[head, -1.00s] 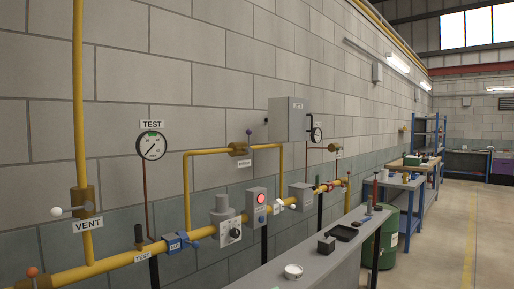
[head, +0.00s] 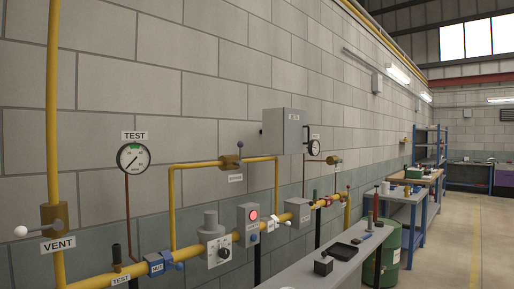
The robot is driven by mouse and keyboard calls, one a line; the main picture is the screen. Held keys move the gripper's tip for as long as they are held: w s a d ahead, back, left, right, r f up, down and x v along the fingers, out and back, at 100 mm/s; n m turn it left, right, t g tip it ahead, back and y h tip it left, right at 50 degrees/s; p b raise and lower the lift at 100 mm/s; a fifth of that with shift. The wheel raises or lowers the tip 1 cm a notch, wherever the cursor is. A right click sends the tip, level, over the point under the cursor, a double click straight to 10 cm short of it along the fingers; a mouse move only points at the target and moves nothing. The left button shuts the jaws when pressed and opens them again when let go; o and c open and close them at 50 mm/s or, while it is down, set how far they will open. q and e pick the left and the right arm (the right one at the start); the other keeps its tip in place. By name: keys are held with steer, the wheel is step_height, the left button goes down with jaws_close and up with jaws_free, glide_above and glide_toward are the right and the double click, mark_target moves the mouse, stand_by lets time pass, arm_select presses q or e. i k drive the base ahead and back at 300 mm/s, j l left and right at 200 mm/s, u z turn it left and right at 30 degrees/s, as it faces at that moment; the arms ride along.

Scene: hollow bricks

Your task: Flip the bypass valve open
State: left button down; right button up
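The bypass valve (head: 232,161) is a brass body on the upper yellow loop pipe, with a short lever ending in a purple knob (head: 240,145) that points up. A small label (head: 235,178), too small to read surely, hangs below it. The loop pipe (head: 195,165) runs down at both ends to the main yellow pipe (head: 188,257). Neither of my grippers shows in the head view.
A grey box with a lit red light (head: 248,218) sits on the main pipe. A grey bench (head: 320,268) and green drum (head: 389,240) stand at right. The floor (head: 455,240) beyond is clear.

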mark_target(240, 143)
steer(key=i+l, duration=1.15)
steer(key=i+l+z, duration=0.15)
steer(key=i+l, duration=0.95)
steer(key=i, duration=0.15)
